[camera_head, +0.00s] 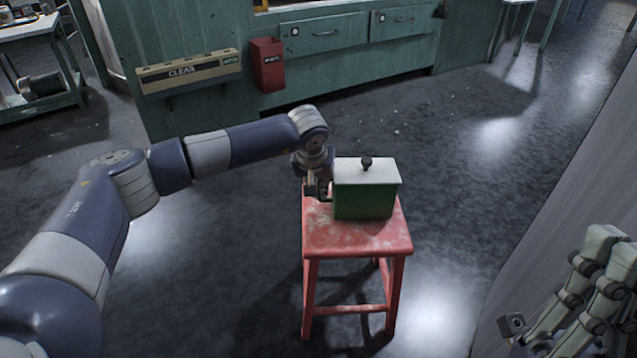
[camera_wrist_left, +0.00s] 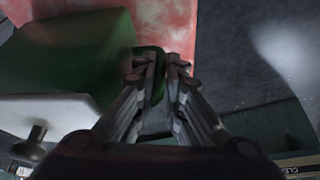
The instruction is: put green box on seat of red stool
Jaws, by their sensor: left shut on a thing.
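The green box (camera_head: 362,203) has a white lid with a dark knob. It is upright over the seat of the red stool (camera_head: 345,240), toward the back of the seat. Its base appears to be on the seat, but I cannot tell for sure that it touches. My left gripper (camera_head: 324,190) is at the left side of the box, shut on a green part sticking out from that side. In the left wrist view the fingers (camera_wrist_left: 158,68) close around this part, beside the box (camera_wrist_left: 70,60), with the red seat (camera_wrist_left: 165,22) behind.
A green cabinet (camera_head: 340,62) with drawers stands behind, with a red bin (camera_head: 268,65) and a lettered box (camera_head: 188,73) on its front. The floor around the stool is clear.

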